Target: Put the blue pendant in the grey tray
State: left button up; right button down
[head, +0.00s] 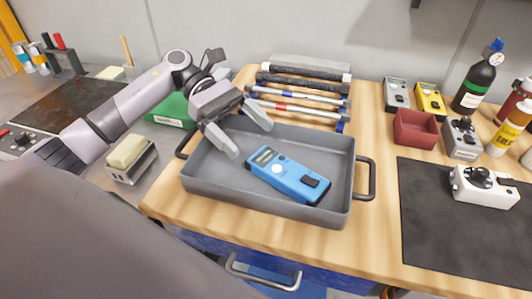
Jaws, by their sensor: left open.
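The blue pendant (288,175) is a flat handheld box with a small display and a round pale button. It lies inside the grey tray (340,187), flat or nearly so on the tray floor, a little right of its middle. The tray has a dark handle at each end and sits on the wooden worktop. My left gripper (246,141) is over the tray's back left part, above and left of the pendant. Its two fingers are spread and empty, apart from the pendant. My right gripper is not in the head view.
Several rods (300,92) lie behind the tray. A small red box (415,129), a dark bottle (476,82) and a white device (484,184) on a black mat (440,240) are at the right. A beige block in a holder (130,158) is left. Wood is bare between tray and mat.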

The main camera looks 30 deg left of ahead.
pick_arm(q)
jog(key=shift+v, duration=1.8)
jog(key=shift+s, duration=0.1)
